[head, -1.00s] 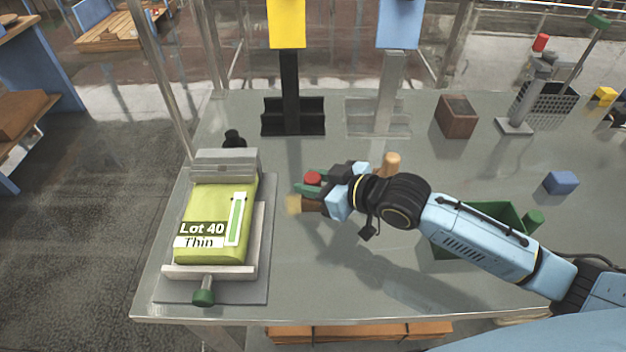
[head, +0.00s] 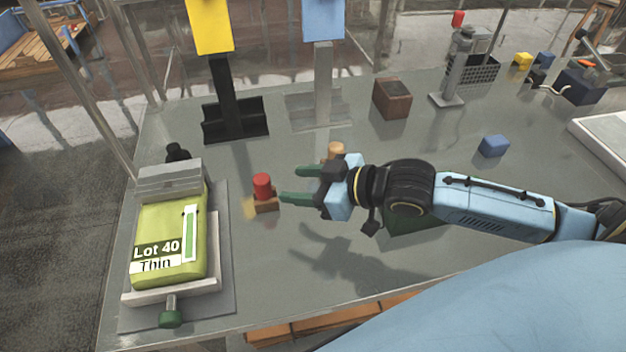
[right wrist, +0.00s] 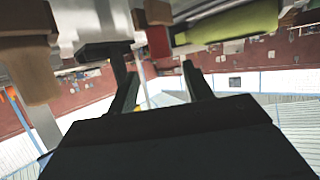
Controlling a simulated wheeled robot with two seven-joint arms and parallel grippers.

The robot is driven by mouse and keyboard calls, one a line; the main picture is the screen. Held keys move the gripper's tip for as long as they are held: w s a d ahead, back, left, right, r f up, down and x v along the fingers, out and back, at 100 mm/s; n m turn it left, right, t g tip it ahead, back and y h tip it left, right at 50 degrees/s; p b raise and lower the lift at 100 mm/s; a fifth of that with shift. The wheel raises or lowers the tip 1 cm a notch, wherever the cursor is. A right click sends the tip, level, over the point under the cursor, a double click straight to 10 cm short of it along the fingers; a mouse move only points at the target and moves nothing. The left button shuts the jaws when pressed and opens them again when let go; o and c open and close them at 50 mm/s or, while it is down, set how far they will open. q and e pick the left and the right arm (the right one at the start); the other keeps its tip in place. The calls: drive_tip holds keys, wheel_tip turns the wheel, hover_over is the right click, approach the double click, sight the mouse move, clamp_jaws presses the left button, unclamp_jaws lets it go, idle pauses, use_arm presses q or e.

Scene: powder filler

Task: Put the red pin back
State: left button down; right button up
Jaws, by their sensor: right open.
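The red pin (head: 262,186) stands upright on a small brown block (head: 266,204), right of the green-yellow bag. My right gripper (head: 290,185) is open and empty, just right of the pin, with its green fingers pointing at it. The fingertips look apart from the pin. How deep the pin sits in the block is hidden. In the right wrist view, which looks upside down, the open fingers (right wrist: 160,80) show with the red pin (right wrist: 158,42) beyond them. My left gripper is not in view.
A bag marked "Lot 40 Thin" (head: 165,222) lies on a grey stand at the left. A tan peg (head: 335,149) shows behind my right gripper. Black (head: 232,117) and grey (head: 318,108) holders stand at the back. The table front is mostly clear.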

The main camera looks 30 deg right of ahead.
drive_tip(key=shift+v, duration=1.3)
idle(0.5)
